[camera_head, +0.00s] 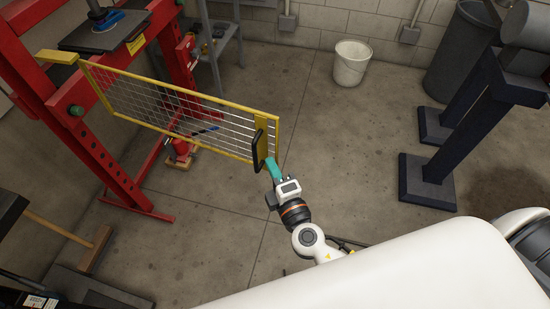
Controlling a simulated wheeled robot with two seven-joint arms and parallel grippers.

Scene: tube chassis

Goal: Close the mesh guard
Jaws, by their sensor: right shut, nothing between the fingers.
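The mesh guard (190,113) is a yellow-framed wire panel on a red press frame (95,148). It stands swung out from the press, running from the press's left post towards the middle of the view. A black handle (259,148) sits on a yellow plate at its free right end. My right gripper (272,167), with teal fingers, is shut and empty at the lower right of that handle. It overlaps the plate's lower edge in the picture; I cannot tell if it touches. My left gripper is not in view.
A white bucket (351,64) stands by the back wall, beside a dark bin (462,52). Dark blue stands (437,170) are at right. A wooden-handled tool (96,248) is at lower left. The concrete floor between guard and stands is clear.

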